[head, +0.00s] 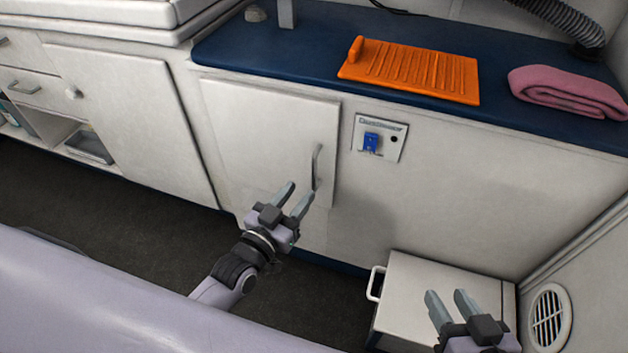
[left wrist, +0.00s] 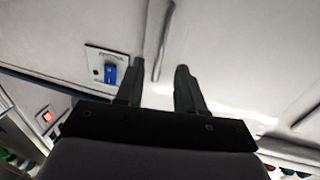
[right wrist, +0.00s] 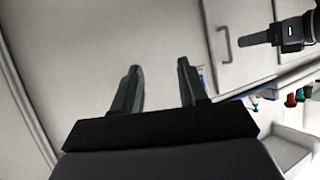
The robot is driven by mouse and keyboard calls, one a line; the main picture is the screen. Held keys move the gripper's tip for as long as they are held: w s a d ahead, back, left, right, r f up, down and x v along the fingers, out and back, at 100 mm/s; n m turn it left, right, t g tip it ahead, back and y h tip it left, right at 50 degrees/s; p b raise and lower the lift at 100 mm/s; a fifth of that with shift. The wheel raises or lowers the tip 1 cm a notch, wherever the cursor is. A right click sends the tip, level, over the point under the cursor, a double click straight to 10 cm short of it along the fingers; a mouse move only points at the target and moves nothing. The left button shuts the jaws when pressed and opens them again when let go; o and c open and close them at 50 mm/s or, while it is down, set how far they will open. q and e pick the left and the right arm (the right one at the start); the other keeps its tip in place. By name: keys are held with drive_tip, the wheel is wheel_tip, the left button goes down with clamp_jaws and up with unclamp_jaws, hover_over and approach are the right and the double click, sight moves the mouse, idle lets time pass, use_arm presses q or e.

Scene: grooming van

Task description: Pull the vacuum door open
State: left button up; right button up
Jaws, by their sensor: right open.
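The vacuum door appears to be the white cabinet door (head: 262,135) below the blue counter, left of a panel with a blue switch. It sits shut, with a vertical grey bar handle (head: 317,166) near its right edge. My left gripper (head: 295,193) is open and empty just below and left of the handle. In the left wrist view the handle (left wrist: 162,42) shows ahead, between the lines of the fingers and apart from them. My right gripper (head: 449,298) is open and empty at the lower right. The door's handle also shows in the right wrist view (right wrist: 227,45).
The switch panel (head: 379,138) is right of the door. An orange mat (head: 415,72) and a pink towel (head: 567,92) lie on the counter (head: 300,50). A white box (head: 436,275) with a handle stands on the floor near my right gripper. Dark floor (head: 110,205) lies clear at left.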

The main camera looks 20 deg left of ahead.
sight(313, 177)
use_arm(q)
drive_tip(key=shift+b+x, duration=0.8)
drive_tip(key=shift+x, duration=2.05)
clamp_jaws()
